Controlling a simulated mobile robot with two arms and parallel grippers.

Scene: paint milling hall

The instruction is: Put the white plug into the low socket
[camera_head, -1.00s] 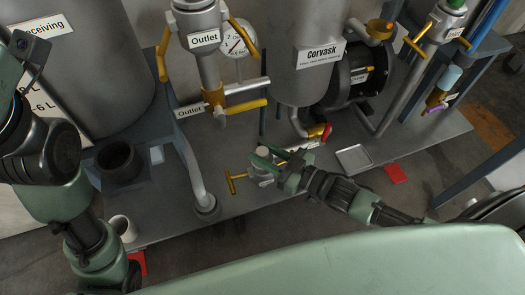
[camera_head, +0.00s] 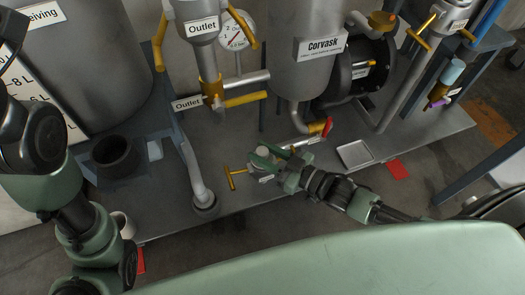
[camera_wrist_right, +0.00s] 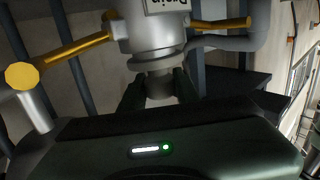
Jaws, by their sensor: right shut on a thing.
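My right gripper (camera_head: 264,157) is low over the front of the grey base, in the middle of the head view. Its green fingers are shut around a small light-grey or whitish round piece (camera_head: 263,151), which I take to be the white plug. In the right wrist view a short grey cylinder (camera_wrist_right: 158,84) sits between the dark fingers, directly against or in line with a grey fitting labelled "Drain" (camera_wrist_right: 150,35). I cannot tell whether the piece is inside a socket there. The low socket is not clearly visible. My left arm stands at the left; its gripper is out of view.
A yellow T-handle (camera_head: 232,177) is just left of the right gripper. A red-tipped pipe outlet (camera_head: 326,127) and a shallow grey tray (camera_head: 355,154) lie to the right. A bent grey pipe (camera_head: 194,175) and a dark cup (camera_head: 115,155) stand to the left.

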